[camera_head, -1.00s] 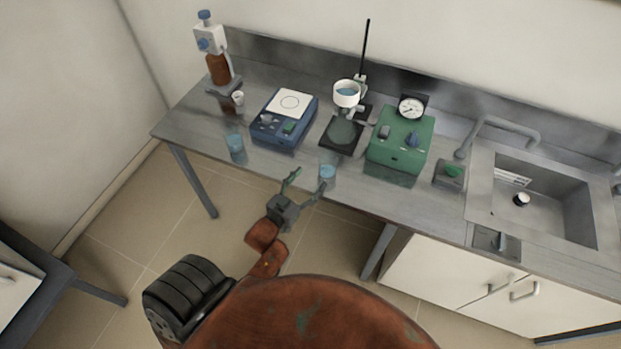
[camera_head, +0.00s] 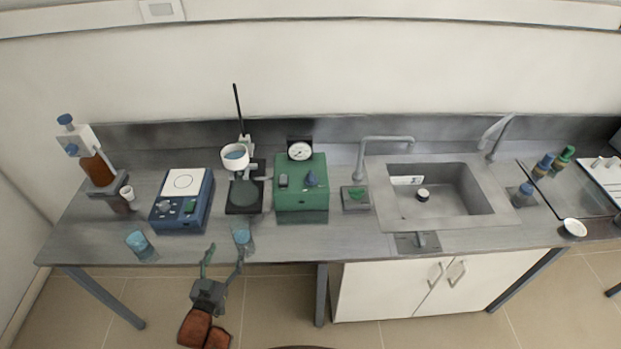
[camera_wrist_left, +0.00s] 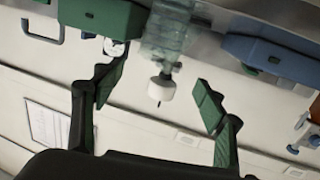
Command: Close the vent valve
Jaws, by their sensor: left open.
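A green box with a dial gauge (camera_head: 300,186) stands on the bench right of the stand. A dark blue knob (camera_head: 311,179) and a grey switch (camera_head: 283,181) sit on its top. A small grey block with a green knob (camera_head: 355,194) stands between the box and the sink. I cannot tell which knob is the vent valve. My left gripper (camera_head: 224,258) is open and empty at the bench's front edge, left of the green box and apart from it. In the left wrist view the box (camera_wrist_left: 105,14) shows upside down beyond one finger. My right gripper is not in view.
A stand with a white funnel (camera_head: 235,157), a blue balance (camera_head: 182,200) and a brown dispenser bottle (camera_head: 98,168) are on the left. Blue beakers (camera_head: 138,243) (camera_head: 243,240) stand near the front edge. A sink (camera_head: 435,192) is on the right.

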